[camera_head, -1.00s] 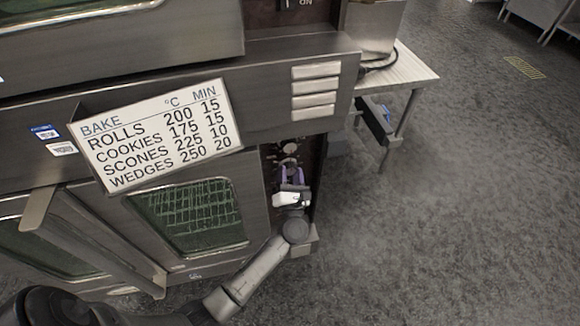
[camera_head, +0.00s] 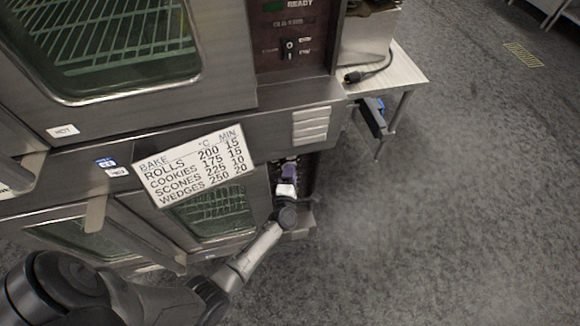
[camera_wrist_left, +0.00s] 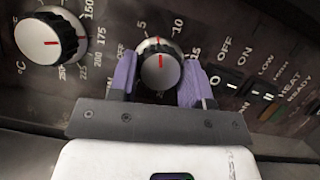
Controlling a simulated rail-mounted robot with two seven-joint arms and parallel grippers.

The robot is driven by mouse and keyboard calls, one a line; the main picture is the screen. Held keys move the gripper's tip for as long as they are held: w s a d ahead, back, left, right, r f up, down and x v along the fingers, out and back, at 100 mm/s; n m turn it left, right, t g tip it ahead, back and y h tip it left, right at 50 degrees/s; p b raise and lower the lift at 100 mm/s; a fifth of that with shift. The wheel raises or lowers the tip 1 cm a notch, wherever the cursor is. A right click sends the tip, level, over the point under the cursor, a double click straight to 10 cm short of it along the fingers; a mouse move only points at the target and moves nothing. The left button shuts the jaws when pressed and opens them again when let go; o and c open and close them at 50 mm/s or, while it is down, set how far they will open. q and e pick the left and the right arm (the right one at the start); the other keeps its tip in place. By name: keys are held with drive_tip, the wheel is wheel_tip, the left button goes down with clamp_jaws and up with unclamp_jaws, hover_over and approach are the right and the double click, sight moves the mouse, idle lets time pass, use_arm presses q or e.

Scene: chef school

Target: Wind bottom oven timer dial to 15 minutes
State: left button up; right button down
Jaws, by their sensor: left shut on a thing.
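The bottom oven's timer dial (camera_wrist_left: 160,68) shows in the left wrist view as a silver knob with a dark collar. Its red mark points up, between the printed 5 and 10; the 15 is to the right. My left gripper (camera_wrist_left: 161,85) is shut on this dial, one purple finger on each side. In the head view the left gripper (camera_head: 288,173) is at the lower oven's control panel (camera_head: 308,172), and it and the arm hide the dial. My right gripper is not in view.
A temperature dial (camera_wrist_left: 50,42) sits left of the timer dial. Switches (camera_wrist_left: 240,85) are to the right. A bake sign (camera_head: 190,165) hangs on the oven front, listing temperatures and minutes. The upper oven (camera_head: 110,50) is above. A small table (camera_head: 405,75) stands right; open floor lies beyond.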

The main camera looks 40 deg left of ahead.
use_arm(q)
drive_tip(key=shift+w+d+r+m+g+p, duration=0.1)
drive_tip(key=shift+m+g+p, duration=0.95)
drive_tip(key=shift+m+p, duration=1.1)
drive_tip(key=shift+s+a+m+g+p, duration=0.1)
drive_tip(key=shift+m+g+p, duration=0.9)
drive_tip(key=shift+m+p, duration=1.1)
drive_tip(key=shift+w+d+r+m+g+p, duration=0.1)
drive_tip(key=shift+m+g+p, duration=0.95)
drive_tip(key=shift+m+p, duration=1.1)
drive_tip(key=shift+p, duration=0.3)
drive_tip(key=shift+f, duration=0.1)
drive_tip(key=o, duration=0.9)
drive_tip(key=shift+w, duration=0.1)
drive_tip(key=shift+n, duration=0.3)
